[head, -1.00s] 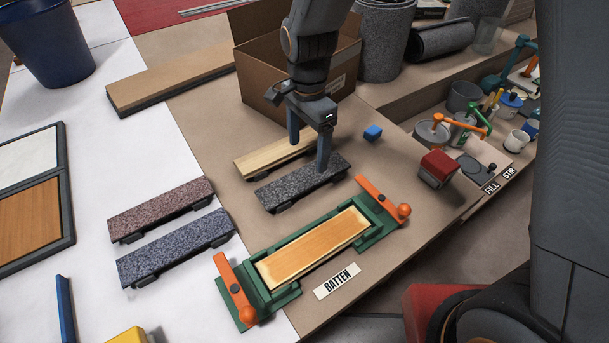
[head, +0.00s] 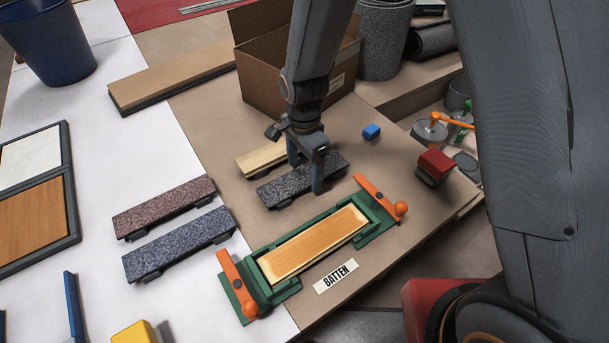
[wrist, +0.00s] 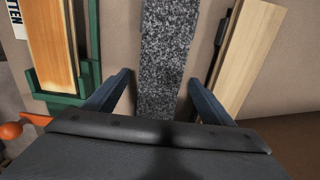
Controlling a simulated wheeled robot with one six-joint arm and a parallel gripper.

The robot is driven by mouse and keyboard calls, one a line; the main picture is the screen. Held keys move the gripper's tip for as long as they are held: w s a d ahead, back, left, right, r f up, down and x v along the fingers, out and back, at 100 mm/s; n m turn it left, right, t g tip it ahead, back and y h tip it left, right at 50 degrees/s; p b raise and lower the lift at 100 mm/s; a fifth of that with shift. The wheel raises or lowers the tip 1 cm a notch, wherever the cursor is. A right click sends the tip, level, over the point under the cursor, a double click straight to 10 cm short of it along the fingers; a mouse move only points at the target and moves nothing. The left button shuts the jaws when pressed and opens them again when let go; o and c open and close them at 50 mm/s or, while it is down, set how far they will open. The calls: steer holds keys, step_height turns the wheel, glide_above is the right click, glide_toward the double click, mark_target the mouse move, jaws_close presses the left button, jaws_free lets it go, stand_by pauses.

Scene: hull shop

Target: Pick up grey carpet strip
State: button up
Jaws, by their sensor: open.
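The grey carpet strip (head: 285,186) is a dark speckled strip on low feet, lying on the brown bench top between a pale wood strip and the green clamp frame. In the wrist view the strip (wrist: 166,60) runs lengthwise between my two fingers. My gripper (head: 304,178) is open and points down, with one finger on each long side of the strip. In the wrist view my gripper (wrist: 160,88) shows a gap on both sides of the strip. Part of the strip is hidden behind the near finger in the head view.
The pale wood strip (head: 257,160) lies close behind. The green frame (head: 291,291) with orange levers holds a wood batten (head: 315,243) in front. Reddish (head: 164,207) and blue (head: 178,243) carpet strips lie left. A cardboard box (head: 262,88) stands behind; a red block (head: 436,164) sits right.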

steer(key=c, duration=1.2)
steer(key=shift+r, duration=0.15)
